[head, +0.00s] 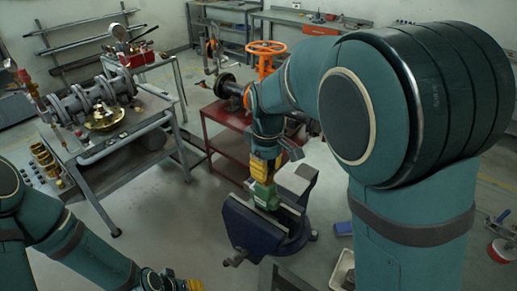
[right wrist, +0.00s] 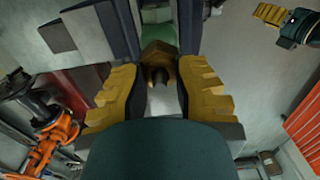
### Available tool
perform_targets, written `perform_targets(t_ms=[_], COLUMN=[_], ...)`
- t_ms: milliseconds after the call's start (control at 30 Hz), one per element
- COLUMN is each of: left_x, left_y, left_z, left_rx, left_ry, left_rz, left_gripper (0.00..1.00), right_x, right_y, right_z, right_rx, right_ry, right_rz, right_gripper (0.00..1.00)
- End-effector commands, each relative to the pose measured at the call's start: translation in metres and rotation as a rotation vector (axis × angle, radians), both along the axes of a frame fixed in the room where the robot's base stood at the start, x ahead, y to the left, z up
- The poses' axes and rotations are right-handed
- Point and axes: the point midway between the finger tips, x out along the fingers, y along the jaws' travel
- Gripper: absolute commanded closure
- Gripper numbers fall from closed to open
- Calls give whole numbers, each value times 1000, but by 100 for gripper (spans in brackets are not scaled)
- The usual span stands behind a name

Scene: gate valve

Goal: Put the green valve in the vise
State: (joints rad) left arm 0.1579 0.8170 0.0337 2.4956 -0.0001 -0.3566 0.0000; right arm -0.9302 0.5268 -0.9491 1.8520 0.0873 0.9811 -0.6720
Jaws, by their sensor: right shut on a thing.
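The green valve (head: 264,194) stands upright at the jaws of the dark blue vise (head: 250,228) in the head view; I cannot tell how deep it sits. My right gripper (head: 263,170) is above it, pointing down, shut on its upper part. In the right wrist view, the valve's brown top (right wrist: 158,57) lies between the yellow fingers, with its green body (right wrist: 158,38) beyond, between the dark vise jaws (right wrist: 190,25). My left gripper (head: 172,281) is low at the bottom edge of the head view, away from the vise; its finger opening is unclear.
A grey cart (head: 108,150) with pipe fittings stands at the left. A red stand (head: 228,142) with an orange handwheel valve (head: 266,52) is behind the vise, partly hidden by my right arm. Open floor lies between cart and vise.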

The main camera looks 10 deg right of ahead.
Motion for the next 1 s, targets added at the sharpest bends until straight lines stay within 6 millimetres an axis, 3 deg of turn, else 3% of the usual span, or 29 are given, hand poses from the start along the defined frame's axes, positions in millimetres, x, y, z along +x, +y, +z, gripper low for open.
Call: perform_targets(t_ms=[367, 1000], left_x=[-1, -1], left_y=[0, 0], left_z=[-3, -26], left_rx=[0, 3], left_ry=[1, 1], left_rz=[0, 4], left_gripper=[56, 56], right_x=[0, 0], right_y=[0, 0], right_z=[-3, -28], right_rx=[0, 1], right_ry=[0, -1], right_rz=[0, -1], right_gripper=[100, 100])
